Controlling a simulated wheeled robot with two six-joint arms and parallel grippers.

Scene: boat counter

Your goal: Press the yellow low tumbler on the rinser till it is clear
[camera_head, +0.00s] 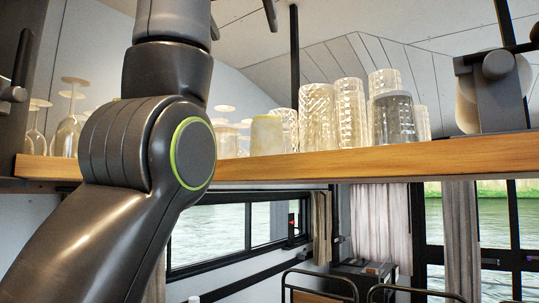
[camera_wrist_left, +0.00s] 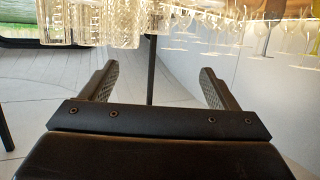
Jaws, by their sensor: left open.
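The yellow low tumbler (camera_head: 266,136) stands on the wooden shelf in the head view, left of several clear patterned glasses. It looks pale yellow. My left arm rises in front of the shelf's left part. The left gripper (camera_head: 242,22) shows only in part at the top edge, above the shelf and apart from the tumbler. In the left wrist view, the left gripper (camera_wrist_left: 157,82) is open, with nothing between its fingers. I cannot single out the yellow tumbler for sure there. The rinser is not in view. My right gripper is not in view.
Clear patterned glasses (camera_head: 350,112) crowd the wooden shelf (camera_head: 370,162) right of the tumbler. Stemmed glasses (camera_head: 70,120) stand at the left, partly behind my arm. A dark bracket with a pale round thing (camera_head: 492,90) is at the right end. Windows and curtains lie below.

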